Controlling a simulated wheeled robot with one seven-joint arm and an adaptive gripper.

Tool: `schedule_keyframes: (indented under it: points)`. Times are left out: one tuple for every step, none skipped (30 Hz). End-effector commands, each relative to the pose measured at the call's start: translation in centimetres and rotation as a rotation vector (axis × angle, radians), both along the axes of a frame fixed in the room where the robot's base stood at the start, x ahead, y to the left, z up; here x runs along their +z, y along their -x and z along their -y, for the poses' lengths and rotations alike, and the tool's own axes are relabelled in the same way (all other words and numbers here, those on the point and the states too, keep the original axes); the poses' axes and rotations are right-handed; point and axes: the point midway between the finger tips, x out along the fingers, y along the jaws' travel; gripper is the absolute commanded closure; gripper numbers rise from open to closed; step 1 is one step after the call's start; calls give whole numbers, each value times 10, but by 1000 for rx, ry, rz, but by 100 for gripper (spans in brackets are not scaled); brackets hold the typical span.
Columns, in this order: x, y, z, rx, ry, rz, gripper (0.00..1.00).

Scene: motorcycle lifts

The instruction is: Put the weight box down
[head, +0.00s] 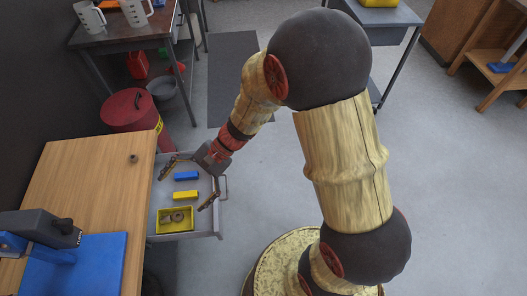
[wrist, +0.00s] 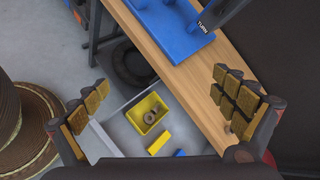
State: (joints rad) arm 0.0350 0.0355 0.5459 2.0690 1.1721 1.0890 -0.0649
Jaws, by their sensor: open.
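My gripper (head: 182,192) is open and empty above the pulled-out grey drawer (head: 205,225). Its two fingers are spread wide in the wrist view (wrist: 160,84). In the drawer lie a blue block (head: 186,175), a yellow block (head: 186,195) and an open yellow bin (head: 163,226) holding ring-shaped parts. I cannot tell which of these is the weight box. The wrist view shows the yellow bin (wrist: 133,121), the yellow block (wrist: 159,143) and part of the blue block (wrist: 181,153), cut off by the gripper body. Nothing is between the fingertips.
A wooden bench (head: 85,185) stands left of the drawer, with a small round part (head: 133,158) and a blue-based tool (head: 75,265) on it. A red drum (head: 130,110) stands behind the drawer. Grey floor (head: 255,170) is clear to its right.

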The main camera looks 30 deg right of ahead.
Motion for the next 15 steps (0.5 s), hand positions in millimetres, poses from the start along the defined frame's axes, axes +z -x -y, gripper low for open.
schedule_keyframes:
  points:
    - [20, 9, 7, 59, 49, 69, 3]
    - [29, 15, 13, 94, 81, 106, 3]
    - [41, 24, 21, 140, 126, 155, 3]
    - [49, 30, 27, 174, 163, 194, 3]
    - [57, 36, 34, 206, 199, 230, 3]
    - [67, 44, 43, 247, 249, 282, 3]
    - [74, 49, 51, 277, 288, 321, 3]
    - [81, 54, 59, 305, 328, 359, 3]
    - [91, 61, 70, 342, 383, 409, 3]
    - [98, 66, 79, 367, 426, 448, 3]
    - [104, 70, 88, 391, 470, 485, 3]
    - [114, 76, 100, 421, 529, 535, 3]
    - [121, 81, 109, 442, 575, 574, 3]
    - [128, 84, 119, 462, 622, 611, 3]
    - [138, 89, 131, 486, 683, 659, 3]
